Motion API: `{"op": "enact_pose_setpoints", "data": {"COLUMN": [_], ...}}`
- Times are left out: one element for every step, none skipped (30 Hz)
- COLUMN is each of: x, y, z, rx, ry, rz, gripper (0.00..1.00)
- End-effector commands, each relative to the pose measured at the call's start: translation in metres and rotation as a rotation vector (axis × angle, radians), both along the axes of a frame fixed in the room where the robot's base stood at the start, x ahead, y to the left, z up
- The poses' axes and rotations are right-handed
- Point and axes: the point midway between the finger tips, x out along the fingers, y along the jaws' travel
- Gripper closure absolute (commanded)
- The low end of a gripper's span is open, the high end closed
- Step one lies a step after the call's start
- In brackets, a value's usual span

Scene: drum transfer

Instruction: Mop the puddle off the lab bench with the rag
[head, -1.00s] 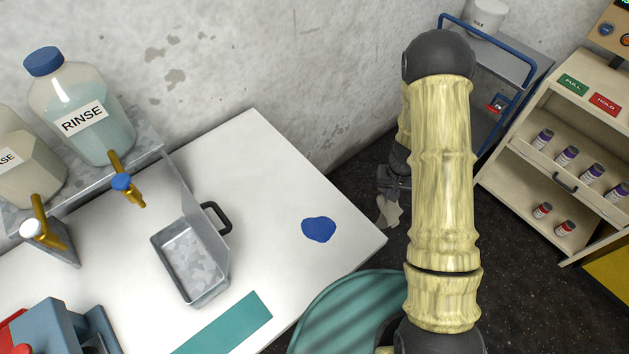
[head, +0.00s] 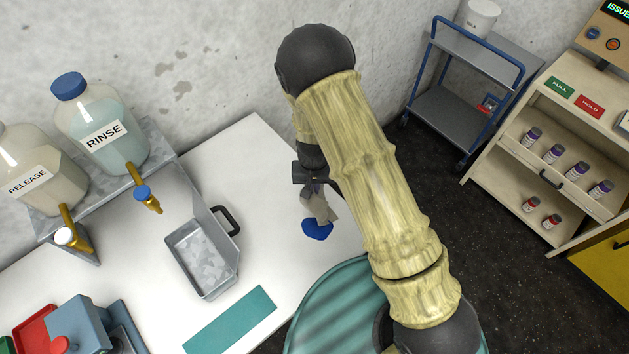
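The puddle (head: 317,231) is a small dark blue patch on the white lab bench (head: 262,180), towards its right end. My gripper (head: 313,188) is over the bench just behind the puddle, pointing down. It is shut on a grey-beige rag (head: 320,207), which hangs below it. The rag's lower end overlaps the upper part of the puddle in the picture. I cannot tell whether it touches the bench. My arm hides part of the bench's right end.
A metal tray (head: 191,280) with an upright side and a black handle stands left of the puddle. A teal mat (head: 231,320) lies in front. RINSE (head: 113,150) and RELEASE (head: 30,185) bottles with taps stand at left. A teal drum (head: 312,325) stands beside the bench's front edge.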

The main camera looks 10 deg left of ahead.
Motion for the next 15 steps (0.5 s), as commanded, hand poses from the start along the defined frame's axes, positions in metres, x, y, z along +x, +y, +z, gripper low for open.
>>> {"op": "enact_pose_setpoints", "data": {"x": [0.000,0.000,0.000,0.000,0.000,0.000,0.000,0.000,0.000,0.000,0.000,0.000,0.000,0.000,0.000], "y": [0.000,0.000,0.000,0.000,0.000,0.000,0.000,0.000,0.000,0.000,0.000,0.000,0.000,0.000,0.000], "z": [0.000,0.000,-0.001,-0.001,-0.001,-0.001,-0.001,-0.001,-0.003,-0.005,-0.007,-0.011,-0.015,-0.018,-0.022], "rx": [0.000,0.000,0.000,0.000,0.000,0.000,0.000,0.000,0.000,0.000,0.000,0.000,0.000,0.000,0.000], "ry": [0.000,0.000,0.000,0.000,0.000,0.000,0.000,0.000,0.000,0.001,0.001,0.001,0.001,0.001,0.001], "rz": [0.000,0.000,0.000,0.000,0.000,0.000,0.000,0.000,0.000,0.000,0.000,0.000,0.000,0.000,0.000], "gripper": [1.00,1.00,1.00,1.00,1.00,1.00,1.00,1.00,1.00,1.00,1.00,1.00,1.00,1.00,1.00]}}
